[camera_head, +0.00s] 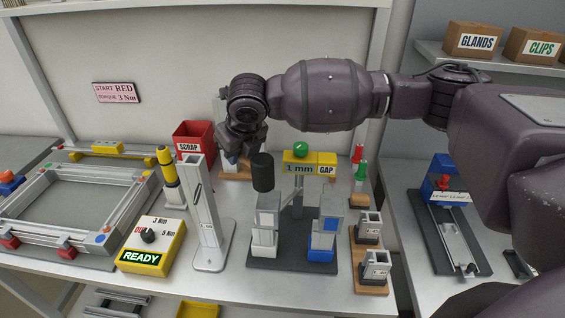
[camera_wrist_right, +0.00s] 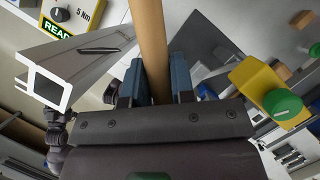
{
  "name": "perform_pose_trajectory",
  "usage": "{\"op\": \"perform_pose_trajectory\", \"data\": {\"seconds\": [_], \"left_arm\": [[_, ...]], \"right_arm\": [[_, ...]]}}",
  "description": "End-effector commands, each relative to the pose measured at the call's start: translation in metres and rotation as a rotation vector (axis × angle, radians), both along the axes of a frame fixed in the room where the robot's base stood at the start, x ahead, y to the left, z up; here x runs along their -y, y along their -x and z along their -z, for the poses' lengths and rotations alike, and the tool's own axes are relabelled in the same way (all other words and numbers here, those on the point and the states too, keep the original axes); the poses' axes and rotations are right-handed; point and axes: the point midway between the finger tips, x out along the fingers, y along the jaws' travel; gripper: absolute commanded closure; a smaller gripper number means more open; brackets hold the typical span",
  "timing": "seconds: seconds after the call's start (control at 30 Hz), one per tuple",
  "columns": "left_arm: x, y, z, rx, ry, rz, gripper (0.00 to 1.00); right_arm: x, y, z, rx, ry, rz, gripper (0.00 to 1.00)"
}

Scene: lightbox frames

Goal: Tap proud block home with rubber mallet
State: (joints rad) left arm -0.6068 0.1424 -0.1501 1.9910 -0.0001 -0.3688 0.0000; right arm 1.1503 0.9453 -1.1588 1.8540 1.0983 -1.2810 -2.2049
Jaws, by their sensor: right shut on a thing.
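My right gripper (camera_head: 234,155) is shut on a wooden handle, the mallet's handle (camera_wrist_right: 152,45), which runs up between its fingers in the right wrist view. A black cylinder, apparently the mallet's rubber head (camera_head: 262,172), stands to the right of the gripper, over the left grey block stack (camera_head: 266,215). I cannot tell whether head and stack touch. A second grey stack with blue parts (camera_head: 326,232) stands to its right on the same dark base plate (camera_head: 290,258). I cannot tell which block is proud. My left gripper is not in view.
A tall grey upright (camera_head: 203,215) stands just left of the stacks. A yellow "1 mm GAP" piece (camera_head: 300,165) with a green knob is behind them. A yellow torque box (camera_head: 152,243) reads READY. A red scrap bin (camera_head: 192,137) is behind. Wooden holders (camera_head: 371,280) stand right.

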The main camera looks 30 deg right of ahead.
Motion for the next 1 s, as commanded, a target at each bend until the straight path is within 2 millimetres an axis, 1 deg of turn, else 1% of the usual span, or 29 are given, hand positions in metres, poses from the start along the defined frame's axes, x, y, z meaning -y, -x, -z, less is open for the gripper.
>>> {"op": "perform_pose_trajectory", "data": {"seconds": [0.03, 0.17, 0.47, 0.57, 0.7, 0.73, 0.87, 1.0], "left_arm": [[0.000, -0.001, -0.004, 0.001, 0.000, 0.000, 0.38], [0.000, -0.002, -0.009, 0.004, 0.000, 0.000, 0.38], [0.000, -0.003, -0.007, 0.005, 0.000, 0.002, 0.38], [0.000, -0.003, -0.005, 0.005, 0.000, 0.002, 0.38], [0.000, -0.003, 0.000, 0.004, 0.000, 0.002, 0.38], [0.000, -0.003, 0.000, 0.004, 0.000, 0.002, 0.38], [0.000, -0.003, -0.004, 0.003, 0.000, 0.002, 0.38], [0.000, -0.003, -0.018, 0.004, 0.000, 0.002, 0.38]], "right_arm": [[0.000, 0.000, -0.002, 0.006, -0.002, 0.000, 1.00], [0.000, 0.000, -0.003, 0.019, -0.005, 0.000, 1.00], [0.000, 0.000, 0.002, 0.020, -0.006, 0.000, 1.00], [-0.001, 0.001, 0.019, 0.017, -0.006, -0.001, 1.00], [-0.001, 0.001, 0.051, 0.017, -0.006, -0.001, 1.00], [0.000, 0.000, 0.052, 0.020, -0.006, 0.000, 1.00], [0.000, 0.000, 0.045, 0.021, -0.006, 0.000, 1.00], [0.000, 0.000, 0.033, 0.022, -0.005, -0.001, 1.00]]}}
